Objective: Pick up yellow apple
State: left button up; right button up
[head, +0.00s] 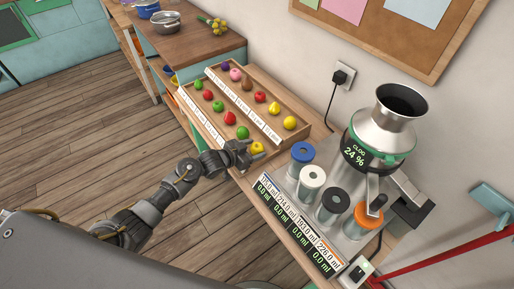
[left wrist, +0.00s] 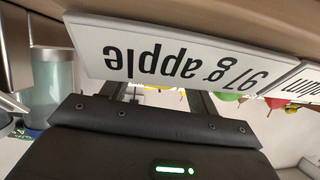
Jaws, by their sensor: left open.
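The yellow apple (head: 257,148) sits at the near end of the front row of the fruit tray (head: 305,127) in the head view. My left gripper (head: 255,155) is open right at it; the fingers partly cover the apple, and I cannot tell whether they touch it. In the left wrist view, a strip of yellow (left wrist: 152,88) shows between the open fingers, below an upside-down label (left wrist: 180,55) reading "97 g apple". Most of the apple is hidden there. My right gripper is not in view.
A green fruit (head: 242,132) lies beside the apple, with several other fruits along both rows. Another yellow fruit (head: 290,123) is in the back row. Capped canisters (head: 311,178) and a metal machine (head: 378,135) stand close on the right.

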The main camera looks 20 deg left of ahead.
pick_arm(q)
jog(key=c, duration=0.8)
jog(key=shift+o, duration=0.2)
jog(key=shift+r, duration=0.55)
jog(key=s+a+r+b, duration=0.1)
jog(key=s+r+b, duration=0.1)
jog(key=s+r, duration=1)
jog(key=shift+s+a, duration=0.2)
jog(key=shift+s, duration=0.8)
